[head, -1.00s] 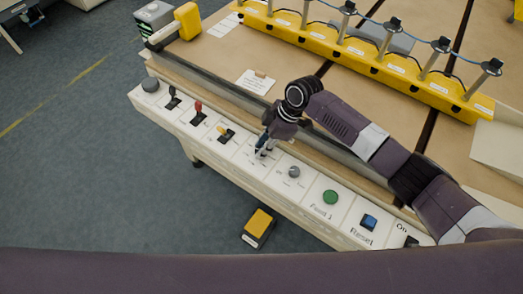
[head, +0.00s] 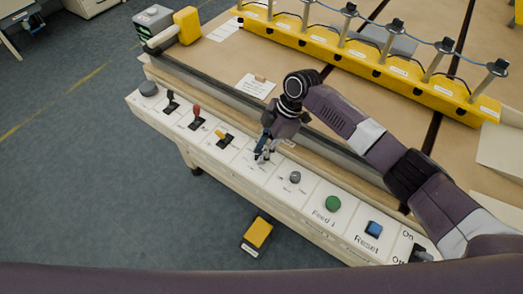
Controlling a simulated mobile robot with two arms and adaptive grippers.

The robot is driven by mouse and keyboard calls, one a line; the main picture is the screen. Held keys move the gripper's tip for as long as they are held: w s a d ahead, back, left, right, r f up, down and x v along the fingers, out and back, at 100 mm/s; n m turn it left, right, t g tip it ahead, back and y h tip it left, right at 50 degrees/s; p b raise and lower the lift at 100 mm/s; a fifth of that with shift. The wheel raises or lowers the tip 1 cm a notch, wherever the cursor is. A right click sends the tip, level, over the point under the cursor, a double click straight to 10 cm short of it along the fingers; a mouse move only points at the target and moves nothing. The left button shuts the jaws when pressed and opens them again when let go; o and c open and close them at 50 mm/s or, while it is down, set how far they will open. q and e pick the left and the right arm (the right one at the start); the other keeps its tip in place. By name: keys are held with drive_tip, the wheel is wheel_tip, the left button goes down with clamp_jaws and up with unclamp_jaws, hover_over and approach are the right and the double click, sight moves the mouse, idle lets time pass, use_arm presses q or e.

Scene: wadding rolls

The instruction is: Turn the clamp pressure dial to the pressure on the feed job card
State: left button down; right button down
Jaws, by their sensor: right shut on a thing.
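My right gripper (head: 263,155) points down at the white control panel (head: 233,158), on the section between the yellow-handled lever and a small grey knob. It is shut on the clamp pressure dial, which its fingers hide almost wholly, so I cannot read the dial's setting. A white card (head: 256,86) with small print lies on the brown table top behind the panel. A second white card (head: 224,29) lies farther back. The print is too small to read, and I cannot tell which is the feed job card. My left gripper is not in view.
Along the panel are a black lever (head: 170,102), a red lever (head: 197,117), a yellow lever (head: 225,138), the grey knob (head: 295,177), a green Feed button (head: 333,204) and a blue Reset button (head: 374,229). A yellow pedal (head: 258,232) is on the floor.

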drive_tip(key=c, duration=1.6)
unclamp_jaws()
drive_tip(key=shift+r, duration=0.1)
drive_tip(key=v, duration=1.1)
drive_tip(key=shift+w+d+r, duration=0.15)
drive_tip(key=shift+d+r, duration=0.15)
drive_tip(key=shift+r, duration=0.05)
